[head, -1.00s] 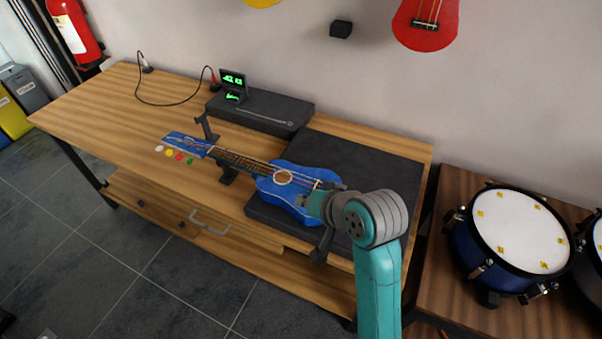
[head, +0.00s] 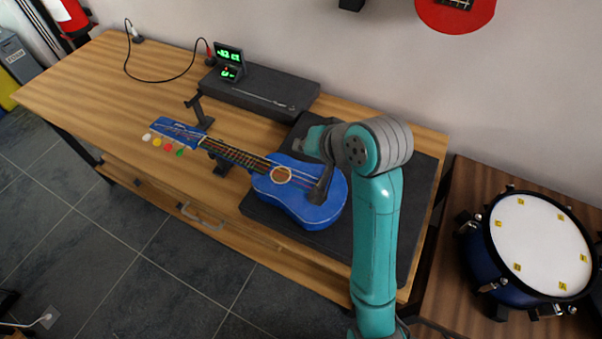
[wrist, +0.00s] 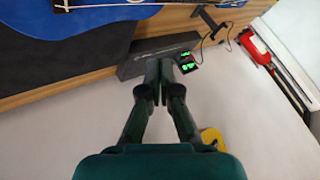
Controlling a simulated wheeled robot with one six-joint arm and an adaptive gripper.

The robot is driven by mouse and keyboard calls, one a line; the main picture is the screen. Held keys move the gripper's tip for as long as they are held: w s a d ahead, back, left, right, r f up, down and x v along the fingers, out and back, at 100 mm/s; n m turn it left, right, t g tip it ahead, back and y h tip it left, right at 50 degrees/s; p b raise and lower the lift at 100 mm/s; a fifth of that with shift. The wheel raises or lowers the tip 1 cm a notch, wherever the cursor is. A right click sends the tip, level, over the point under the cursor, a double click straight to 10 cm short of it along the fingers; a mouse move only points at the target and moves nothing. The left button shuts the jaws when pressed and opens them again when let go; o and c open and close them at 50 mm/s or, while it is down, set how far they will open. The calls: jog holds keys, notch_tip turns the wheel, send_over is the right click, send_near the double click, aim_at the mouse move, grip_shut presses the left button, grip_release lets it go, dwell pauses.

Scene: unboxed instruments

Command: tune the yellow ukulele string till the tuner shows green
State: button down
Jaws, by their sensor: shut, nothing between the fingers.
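The blue ukulele (head: 315,205) lies along the bench, its neck pointing left, and its body also shows in the wrist view (wrist: 85,18). At its headstock (head: 172,128) is a row of coloured tuning knobs; the yellow knob (head: 157,142) sits between white and red. The tuner (head: 230,62) stands at the back with green characters, too small to read, and a little red on its lower screen. It also shows in the wrist view (wrist: 187,62). My gripper (wrist: 158,66) is shut and empty, apart from the ukulele. My arm hides part of the mat beyond the body.
A long dark case (head: 262,90) lies behind the ukulele with a thin rod on it. A dark stand (head: 207,115) is by the neck. A cable (head: 160,80) crosses the back left bench. A drum (head: 530,240) stands right. The bench's left part is mostly clear.

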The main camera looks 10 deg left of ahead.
aim_at(302, 179)
jog(key=shift+f, duration=0.1)
jog(key=shift+f, duration=4.3)
jog(key=shift+f, duration=0.7)
jog(key=shift+r, duration=0.75)
jog(key=shift+r, duration=2.5)
jog(key=shift+s, duration=0.15)
